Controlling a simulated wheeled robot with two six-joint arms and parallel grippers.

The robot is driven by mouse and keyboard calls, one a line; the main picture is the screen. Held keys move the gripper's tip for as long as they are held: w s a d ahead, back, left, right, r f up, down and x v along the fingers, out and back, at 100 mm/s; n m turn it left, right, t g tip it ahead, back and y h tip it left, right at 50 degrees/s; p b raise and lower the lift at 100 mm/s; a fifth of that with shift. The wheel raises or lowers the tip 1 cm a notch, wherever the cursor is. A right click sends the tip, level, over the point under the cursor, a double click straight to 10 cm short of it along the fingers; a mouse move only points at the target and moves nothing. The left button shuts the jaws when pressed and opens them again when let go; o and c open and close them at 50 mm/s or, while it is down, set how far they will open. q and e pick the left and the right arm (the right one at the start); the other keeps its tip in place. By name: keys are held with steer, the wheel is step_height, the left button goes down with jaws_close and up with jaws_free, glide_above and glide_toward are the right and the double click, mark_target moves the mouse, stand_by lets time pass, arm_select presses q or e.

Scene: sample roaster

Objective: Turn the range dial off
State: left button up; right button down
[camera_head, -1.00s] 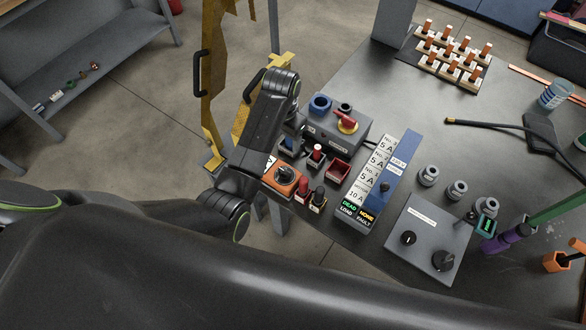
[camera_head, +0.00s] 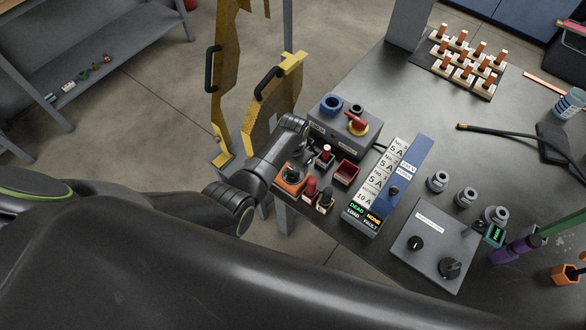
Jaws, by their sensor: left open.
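A small orange unit (camera_head: 290,175) with a dark round knob on top sits at the table's near left corner; this looks like the range dial, but its marking is too small to read. My left gripper (camera_head: 304,163) is open just above and beside this unit. The wrist and fingers partly cover it, and I cannot tell whether they touch the knob. A grey box (camera_head: 430,228) to the right carries two black knobs, the smaller (camera_head: 415,243) and the larger (camera_head: 449,268). My right gripper is not in view.
Close around my left gripper stand a grey box with a red switch (camera_head: 356,122), a red tray (camera_head: 346,172) and red and black posts (camera_head: 311,187). A labelled panel (camera_head: 376,190) shows "DEAD LOAD" and "NONE FAULT". A yellow stand (camera_head: 262,120) is behind the arm.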

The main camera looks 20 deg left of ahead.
arm_select(q)
steer(key=shift+f, duration=0.85)
steer(key=c, duration=1)
steer(key=n, duration=0.2)
steer(key=shift+n+p, duration=0.35)
steer(key=shift+n, duration=0.05)
steer(key=n, duration=0.2)
steer(key=shift+n+p, duration=0.3)
steer(key=n+p, duration=0.1)
steer(key=n, duration=0.5)
steer(key=shift+n, duration=0.3)
